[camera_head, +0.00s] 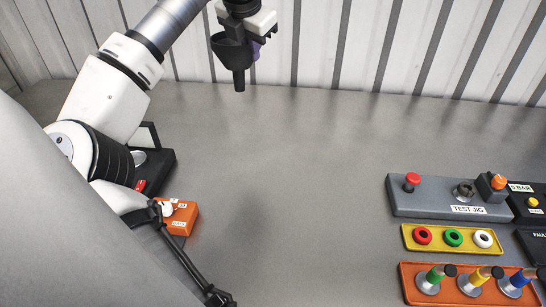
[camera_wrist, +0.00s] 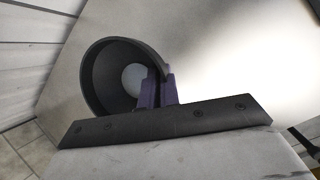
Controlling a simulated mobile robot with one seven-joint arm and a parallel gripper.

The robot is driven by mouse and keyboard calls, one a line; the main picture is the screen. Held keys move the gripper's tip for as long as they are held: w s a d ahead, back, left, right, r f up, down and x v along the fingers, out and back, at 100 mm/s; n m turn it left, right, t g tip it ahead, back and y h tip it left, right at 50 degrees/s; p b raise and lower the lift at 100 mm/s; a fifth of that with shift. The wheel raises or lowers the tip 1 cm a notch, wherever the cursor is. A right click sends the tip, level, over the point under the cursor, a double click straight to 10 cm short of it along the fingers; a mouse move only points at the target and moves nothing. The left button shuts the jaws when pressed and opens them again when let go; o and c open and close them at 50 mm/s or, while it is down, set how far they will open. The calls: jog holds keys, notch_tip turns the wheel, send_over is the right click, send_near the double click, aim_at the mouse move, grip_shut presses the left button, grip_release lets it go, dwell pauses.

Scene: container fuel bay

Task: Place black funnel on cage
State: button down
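The black funnel (camera_head: 231,52) hangs upright from my gripper (camera_head: 256,42), spout down, high at the top of the head view. In the wrist view the funnel (camera_wrist: 100,75) shows as a dark round mouth. The purple fingers of my gripper (camera_wrist: 158,90) are closed on its rim. In the head view the funnel is well above the grey table (camera_head: 290,180), touching nothing else. I cannot make out a cage in either view.
At the right are a grey test jig (camera_head: 430,205), a yellow tray (camera_head: 408,240) with coloured rings and an orange tray (camera_head: 410,290) with coloured-topped pieces. An orange box (camera_head: 178,224) sits at the left near my arm. The table's middle is clear; a corrugated wall (camera_head: 320,45) stands behind.

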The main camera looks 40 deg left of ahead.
notch_tip(320, 180, down, 20)
jog(key=b, duration=1.4)
jog(key=shift+b, duration=0.35)
jog(key=shift+s+d, duration=0.1)
jog(key=shift+d, duration=0.05)
jog(key=shift+f, duration=0.25)
jog(key=c, duration=1.6)
grip_release()
jog(key=shift+r, duration=0.1)
jog(key=shift+c, duration=0.2)
jog(key=v, duration=1.2)
jog(key=shift+r, duration=0.25)
